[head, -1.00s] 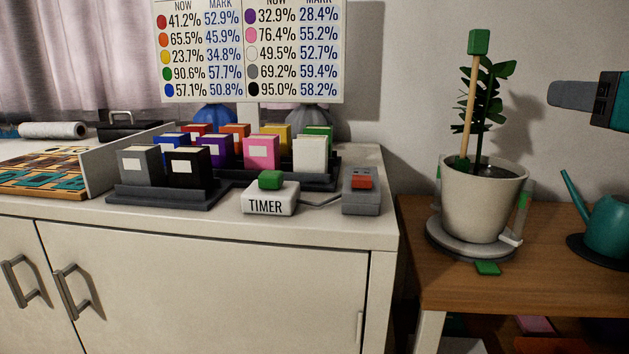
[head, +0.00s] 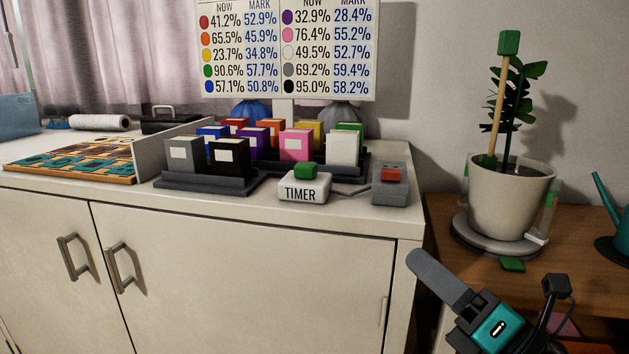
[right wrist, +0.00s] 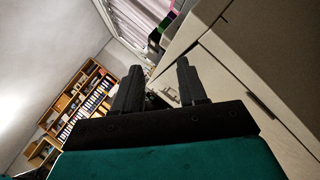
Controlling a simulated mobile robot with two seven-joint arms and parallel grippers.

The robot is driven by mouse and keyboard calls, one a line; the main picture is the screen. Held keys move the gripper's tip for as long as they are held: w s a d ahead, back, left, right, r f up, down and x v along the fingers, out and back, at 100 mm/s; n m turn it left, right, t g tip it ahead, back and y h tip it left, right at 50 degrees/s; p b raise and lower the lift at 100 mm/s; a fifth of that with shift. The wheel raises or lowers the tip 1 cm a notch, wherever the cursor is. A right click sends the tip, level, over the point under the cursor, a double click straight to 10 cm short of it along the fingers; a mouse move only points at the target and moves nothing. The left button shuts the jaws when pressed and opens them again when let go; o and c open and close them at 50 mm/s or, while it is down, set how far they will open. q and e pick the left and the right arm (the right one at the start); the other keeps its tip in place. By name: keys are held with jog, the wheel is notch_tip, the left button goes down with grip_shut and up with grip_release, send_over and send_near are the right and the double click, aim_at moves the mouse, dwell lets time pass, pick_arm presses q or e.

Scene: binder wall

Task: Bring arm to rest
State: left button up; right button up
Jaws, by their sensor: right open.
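My right gripper (head: 432,272) is at the lower right of the head view, in front of the cabinet's right end and below its top. It points up and to the left and holds nothing. In the right wrist view its two dark fingers (right wrist: 160,82) stand apart with nothing between them. My left gripper is not in view.
A white cabinet (head: 250,265) carries several coloured binders (head: 230,157), a timer (head: 303,190) and a grey box with a red button (head: 390,184). A potted plant (head: 510,205) and a teal watering can (head: 614,225) stand on a wooden table at the right.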

notch_tip(320, 180, down, 13)
jog(key=d+m+t+h, duration=0.25)
jog(key=m+h, duration=0.65)
jog(key=m, duration=0.8)
jog(key=s+a+f+m+g+h, duration=0.1)
jog(key=s+f+m+g, duration=0.4)
jog(key=f+m, duration=0.4)
jog(key=s+a+f+m+g+h, duration=0.1)
jog(key=s+a+f+m+g, duration=0.15)
jog(key=s+f+m, duration=0.6)
pick_arm(q)
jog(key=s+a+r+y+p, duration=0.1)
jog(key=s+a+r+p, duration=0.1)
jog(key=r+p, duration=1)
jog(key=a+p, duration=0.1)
jog(key=p, duration=0.5)
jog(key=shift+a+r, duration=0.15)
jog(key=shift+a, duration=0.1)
pick_arm(e)
jog(key=d+r+n+h, duration=0.1)
jog(key=d+r, duration=0.3)
jog(key=r, duration=0.7)
jog(key=shift+w+r+n+g, duration=0.15)
jog(key=shift+w+n+g, duration=0.15)
jog(key=shift+w+n, duration=0.1)
jog(key=shift+d, duration=0.1)
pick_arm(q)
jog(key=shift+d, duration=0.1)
